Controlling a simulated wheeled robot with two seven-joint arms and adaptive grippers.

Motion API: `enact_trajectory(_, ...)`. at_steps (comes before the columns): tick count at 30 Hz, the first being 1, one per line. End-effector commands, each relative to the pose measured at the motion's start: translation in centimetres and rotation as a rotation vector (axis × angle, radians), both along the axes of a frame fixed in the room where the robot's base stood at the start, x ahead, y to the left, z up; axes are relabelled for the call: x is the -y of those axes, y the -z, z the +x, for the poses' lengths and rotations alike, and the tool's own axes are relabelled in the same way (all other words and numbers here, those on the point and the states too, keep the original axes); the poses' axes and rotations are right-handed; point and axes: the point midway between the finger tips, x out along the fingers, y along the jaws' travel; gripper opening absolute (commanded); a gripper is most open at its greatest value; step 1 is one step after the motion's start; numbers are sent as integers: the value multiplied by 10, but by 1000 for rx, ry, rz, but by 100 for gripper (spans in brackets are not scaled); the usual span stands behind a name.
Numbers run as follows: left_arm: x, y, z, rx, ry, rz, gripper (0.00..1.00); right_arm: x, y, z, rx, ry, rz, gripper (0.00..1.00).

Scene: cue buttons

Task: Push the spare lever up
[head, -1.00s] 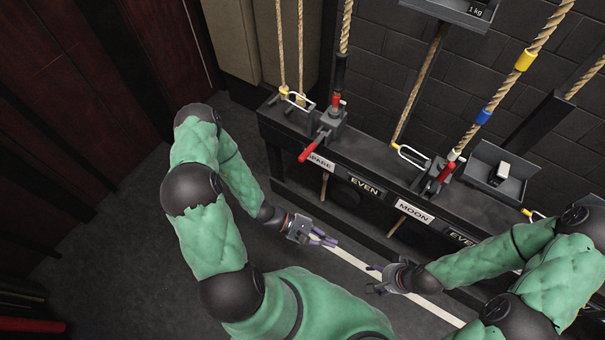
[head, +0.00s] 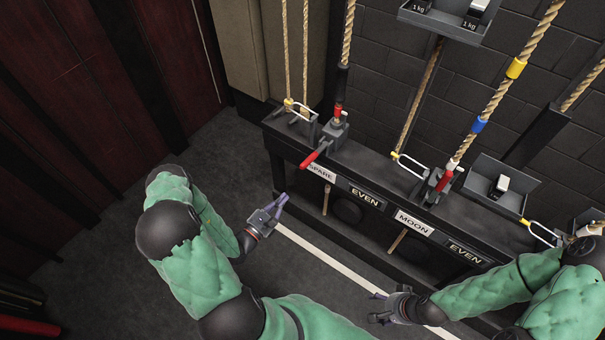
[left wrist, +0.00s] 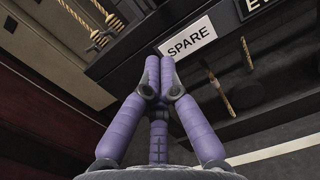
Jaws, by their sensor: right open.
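The spare lever (head: 317,154) has a red handle. It sticks out from its bracket towards the front left and slopes down, above the white SPARE label (head: 321,173). My left gripper (head: 282,201) is in front of the rail, below and left of the handle and apart from it. In the left wrist view its purple fingers (left wrist: 160,62) are together with nothing between them, beside the SPARE label (left wrist: 188,38). The red handle does not show in that view. My right gripper (head: 374,307) is open and empty, low in front of the rail.
A second red-handled lever (head: 444,181) stands upright against its rope above the MOON label (head: 413,222). Wire loops and ropes stand along the dark rail (head: 375,172). A tray with weights (head: 440,20) hangs at the back. The floor left of the rail is clear.

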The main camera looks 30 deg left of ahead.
Motion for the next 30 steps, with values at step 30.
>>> enact_trajectory(30,17,-31,104,1,4,1,0,0,34,0,0,0,0,67)
